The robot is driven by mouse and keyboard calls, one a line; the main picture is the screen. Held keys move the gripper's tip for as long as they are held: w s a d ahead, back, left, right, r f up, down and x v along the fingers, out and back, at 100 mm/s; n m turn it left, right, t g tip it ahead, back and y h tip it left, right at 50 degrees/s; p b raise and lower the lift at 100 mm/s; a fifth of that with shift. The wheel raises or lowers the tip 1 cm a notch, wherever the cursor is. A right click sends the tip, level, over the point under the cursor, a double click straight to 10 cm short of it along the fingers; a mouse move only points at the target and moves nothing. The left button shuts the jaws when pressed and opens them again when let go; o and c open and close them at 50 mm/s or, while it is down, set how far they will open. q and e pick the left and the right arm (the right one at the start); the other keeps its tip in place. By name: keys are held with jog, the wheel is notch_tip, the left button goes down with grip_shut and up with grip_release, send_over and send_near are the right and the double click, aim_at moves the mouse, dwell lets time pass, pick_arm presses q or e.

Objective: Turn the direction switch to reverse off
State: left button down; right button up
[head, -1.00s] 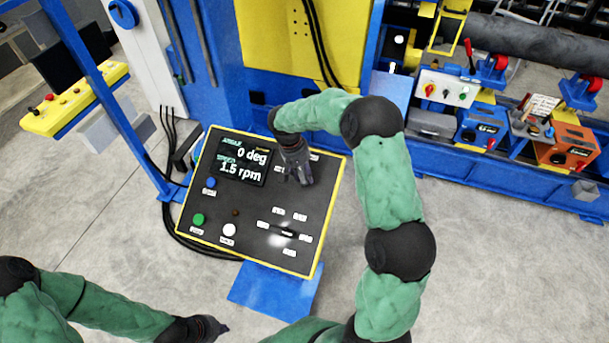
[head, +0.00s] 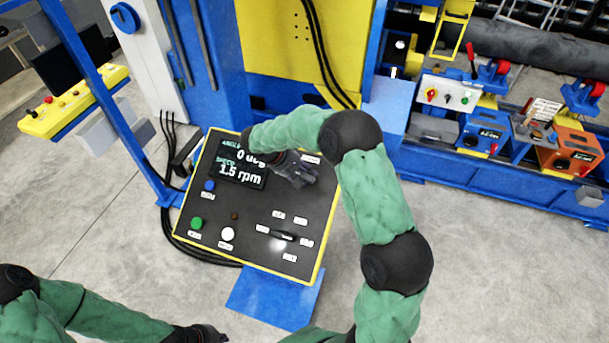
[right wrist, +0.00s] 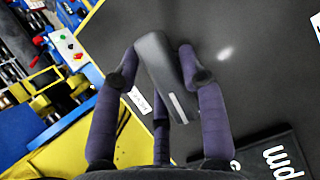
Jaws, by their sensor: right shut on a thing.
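The control panel (head: 255,225) is a dark tilted board with a yellow edge. A dark knob (right wrist: 165,68) with a white line is in the right wrist view, between the fingers of my right gripper (right wrist: 160,70), which is shut on it. I take it for the direction switch. In the head view my right gripper (head: 303,174) is at the panel's upper right and hides the knob. A white label (right wrist: 140,100) shows beside the knob, but its text is unreadable. My left gripper (head: 208,334) is at the bottom edge, away from the panel; its fingers are unclear.
A display (head: 240,167) reads 0 deg and 1.5 rpm, partly covered by my right arm. A second selector (head: 285,236) ringed by labels sits lower on the panel. Green (head: 196,223), white (head: 228,234) and blue (head: 209,185) buttons are at its left.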

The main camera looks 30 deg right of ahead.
jog(key=shift+s+a+f+n, duration=0.25)
jog(key=shift+f+n, duration=0.2)
jog(key=shift+n, duration=0.25)
jog(key=shift+d+h, duration=0.1)
jog(key=shift+h, duration=0.3)
jog(key=o, duration=1)
jog(key=shift+r, duration=0.15)
jog(key=shift+w+d+r, duration=0.1)
jog(key=shift+w+r, duration=0.05)
jog(key=shift+r, duration=0.1)
jog(key=shift+w+a+r, duration=0.1)
jog(key=shift+a+r, duration=0.2)
jog(key=shift+r, duration=0.1)
jog(key=v, duration=1.1)
jog(key=shift+s, duration=0.2)
